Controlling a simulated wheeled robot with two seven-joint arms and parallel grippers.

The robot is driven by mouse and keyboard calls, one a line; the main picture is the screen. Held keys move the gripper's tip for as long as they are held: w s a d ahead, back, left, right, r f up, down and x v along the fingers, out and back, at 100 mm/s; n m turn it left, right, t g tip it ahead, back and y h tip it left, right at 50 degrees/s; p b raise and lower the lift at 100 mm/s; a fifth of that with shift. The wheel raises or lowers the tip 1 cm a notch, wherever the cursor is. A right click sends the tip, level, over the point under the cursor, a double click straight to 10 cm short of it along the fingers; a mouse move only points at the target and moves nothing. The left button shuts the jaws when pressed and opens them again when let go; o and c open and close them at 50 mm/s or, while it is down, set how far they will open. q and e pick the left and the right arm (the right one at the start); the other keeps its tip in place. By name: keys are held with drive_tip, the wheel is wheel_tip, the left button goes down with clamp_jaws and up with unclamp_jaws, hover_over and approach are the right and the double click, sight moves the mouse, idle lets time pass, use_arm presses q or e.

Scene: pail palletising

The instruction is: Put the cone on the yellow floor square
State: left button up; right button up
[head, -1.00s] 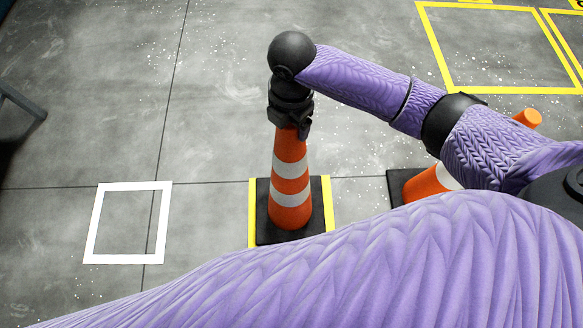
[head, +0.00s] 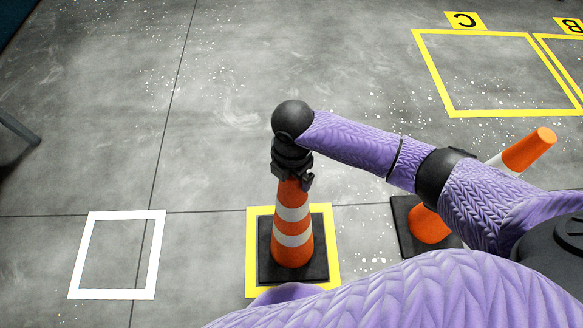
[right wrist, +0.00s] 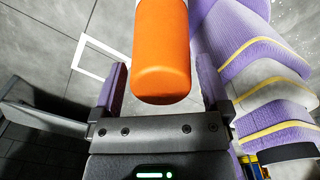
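An orange cone with white bands (head: 292,238) stands upright, its black base (head: 318,268) inside the yellow floor square (head: 334,240). The yellow border shows around the base, partly covered at the front by a purple link of mine. My right gripper (head: 292,178) is at the cone's top, pointing down. In the right wrist view the orange cone top (right wrist: 162,50) lies between the two fingers of the right gripper (right wrist: 162,75), with narrow gaps on both sides, so they look open around it. My left gripper is not in view.
A second orange cone (head: 530,150) stands at the right, partly hidden behind my right arm. An empty white floor square (head: 77,255) lies at the left. A larger yellow square (head: 436,80) with a C sign (head: 465,20) is at the back right. Floor between is clear.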

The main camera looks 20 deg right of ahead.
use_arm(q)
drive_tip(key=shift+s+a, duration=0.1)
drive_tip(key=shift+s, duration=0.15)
use_arm(e)
drive_tip(key=shift+r, duration=0.25)
use_arm(q)
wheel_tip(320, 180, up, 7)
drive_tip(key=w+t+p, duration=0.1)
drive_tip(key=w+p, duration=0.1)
drive_tip(key=p, duration=0.4)
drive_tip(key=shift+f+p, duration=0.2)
drive_tip(key=shift+p, duration=0.2)
use_arm(e)
wheel_tip(320, 180, up, 12)
drive_tip(key=shift+f, duration=0.25)
